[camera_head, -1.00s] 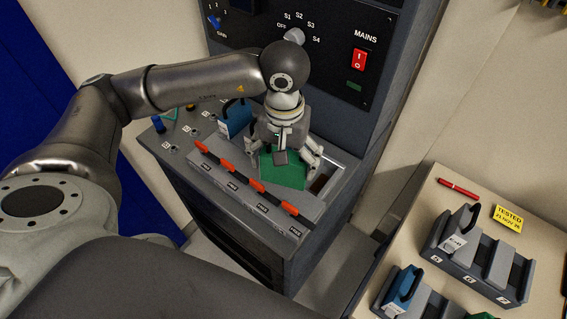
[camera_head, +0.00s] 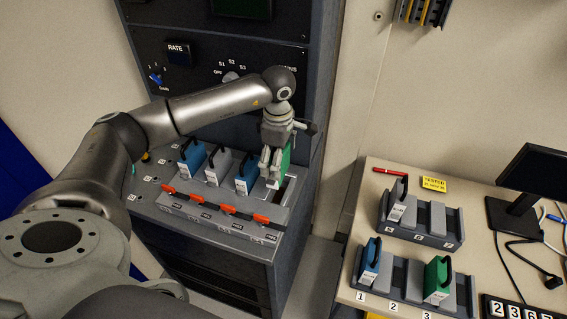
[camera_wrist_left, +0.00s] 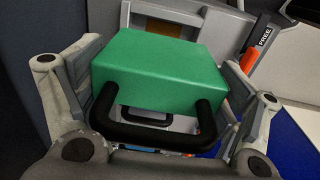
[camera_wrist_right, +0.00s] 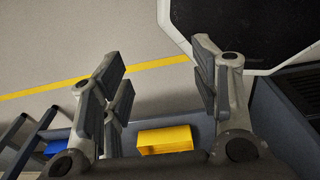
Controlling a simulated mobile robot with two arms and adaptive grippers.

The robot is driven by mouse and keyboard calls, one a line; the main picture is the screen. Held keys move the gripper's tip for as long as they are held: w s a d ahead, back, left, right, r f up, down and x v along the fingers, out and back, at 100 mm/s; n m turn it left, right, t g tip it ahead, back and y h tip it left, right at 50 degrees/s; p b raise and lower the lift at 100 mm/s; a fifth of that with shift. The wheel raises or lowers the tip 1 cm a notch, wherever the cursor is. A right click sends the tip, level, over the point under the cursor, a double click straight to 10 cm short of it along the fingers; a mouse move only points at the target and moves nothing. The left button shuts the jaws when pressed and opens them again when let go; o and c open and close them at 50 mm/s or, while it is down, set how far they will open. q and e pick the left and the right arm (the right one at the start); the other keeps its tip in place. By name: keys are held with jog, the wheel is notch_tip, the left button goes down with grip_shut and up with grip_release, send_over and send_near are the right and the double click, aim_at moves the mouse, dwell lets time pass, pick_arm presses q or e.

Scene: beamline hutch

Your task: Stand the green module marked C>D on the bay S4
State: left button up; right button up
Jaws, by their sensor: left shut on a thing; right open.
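My left gripper (camera_head: 270,163) is shut on a green module (camera_head: 285,163) at the right end of the console's row of bays. The module fills the middle of the left wrist view (camera_wrist_left: 160,70), its black handle (camera_wrist_left: 160,130) towards me. Its marking is not readable. It is upright or nearly so, by the rightmost bay, where a dark opening (camera_head: 281,192) shows below it; I cannot tell whether its foot is in the bay. A blue module (camera_head: 192,160), a grey one (camera_head: 216,170) and another blue one (camera_head: 244,177) stand to its left. My right gripper (camera_wrist_right: 160,85) is open and empty.
Orange levers (camera_head: 228,209) line the bays' front edge. The bench at right holds a rack (camera_head: 405,297) with a blue module (camera_head: 370,262) and another green module (camera_head: 437,280), and a rear rack with a grey module (camera_head: 397,203). A yellow box (camera_wrist_right: 165,140) lies below my right gripper.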

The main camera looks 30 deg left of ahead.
pick_arm(q)
jog(key=shift+w+f, duration=0.1)
jog(key=shift+f, duration=0.3)
jog(key=shift+f+b, duration=0.35)
jog(key=shift+b, duration=0.05)
jog(key=shift+f+b, duration=0.4)
jog(key=shift+f, duration=0.35)
notch_tip(320, 180, down, 3)
jog(key=shift+f+b, duration=0.15)
jog(key=shift+b, duration=0.8)
jog(key=shift+f, duration=0.5)
jog(key=shift+f+b, duration=0.15)
jog(key=shift+b, duration=0.15)
pick_arm(e)
jog(key=f, duration=0.1)
jog(key=w+f, duration=0.1)
jog(key=f, duration=0.2)
jog(key=shift+w+a, duration=0.1)
jog(key=shift+w, duration=0.25)
jog(key=shift+w, duration=0.1)
pick_arm(q)
jog(key=shift+f+b, duration=0.5)
pick_arm(e)
jog(key=shift+f, duration=0.5)
